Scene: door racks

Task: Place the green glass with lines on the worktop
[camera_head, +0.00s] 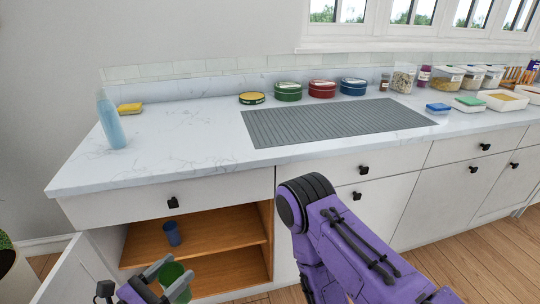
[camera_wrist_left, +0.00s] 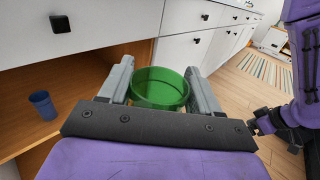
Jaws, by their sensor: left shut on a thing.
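The green glass (camera_head: 176,281) is see-through and sits between the fingers of my left gripper (camera_head: 168,277), which is shut on it. They are in front of the open lower cabinet, below worktop height. In the left wrist view the green glass (camera_wrist_left: 161,88) shows its round open rim between both fingers; I cannot make out lines on it. The white marble worktop (camera_head: 190,150) runs above the cabinets. My right arm reaches in at the lower middle of the head view, but its gripper does not show.
A blue cup (camera_head: 172,233) stands on the cabinet shelf (camera_head: 205,247). The cabinet door (camera_head: 75,278) is open at left. On the worktop are a blue bottle (camera_head: 110,122), a yellow sponge (camera_head: 130,108), round tins (camera_head: 288,91) and a grey ribbed mat (camera_head: 340,120). The worktop's left front is clear.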

